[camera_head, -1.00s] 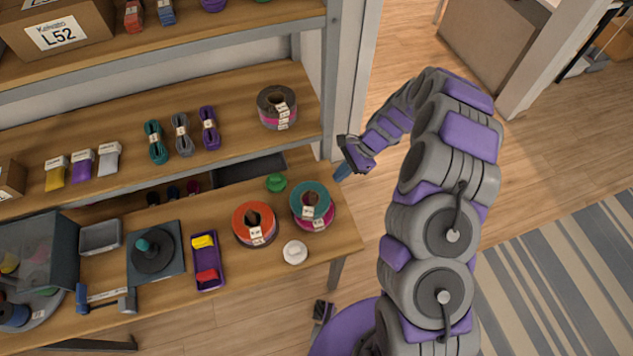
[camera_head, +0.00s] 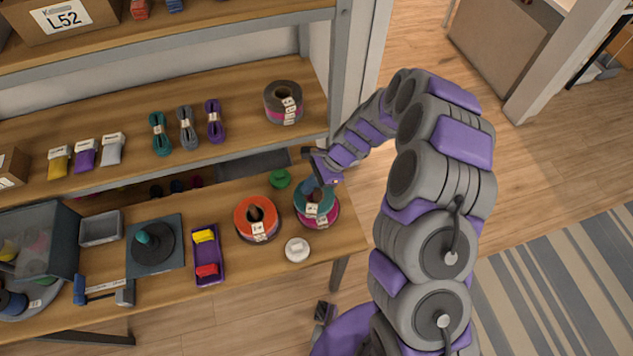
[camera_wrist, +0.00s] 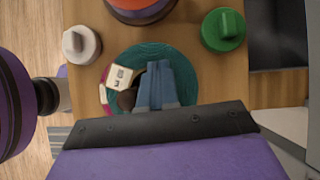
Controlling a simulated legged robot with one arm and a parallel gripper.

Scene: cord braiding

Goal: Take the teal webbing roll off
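The teal webbing roll (camera_head: 318,208) lies flat on top of a magenta roll (camera_head: 324,221) near the right end of the workbench. It also shows in the wrist view as a ribbed teal ring (camera_wrist: 128,58) with a white label. My gripper (camera_head: 322,178) is over the far side of the teal roll, pointing down. In the wrist view its blue fingers (camera_wrist: 158,72) lie side by side, with no clear gap and nothing seen between them. They cover part of the ring and its hole. Whether they touch the roll cannot be told.
An orange roll (camera_head: 255,214) stands just left of the teal roll. A green lidded piece (camera_head: 279,178) is behind it and a white one (camera_head: 297,249) in front. A shelf (camera_head: 240,90) runs above the bench's rear, with an upright post (camera_head: 340,75) near my arm.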

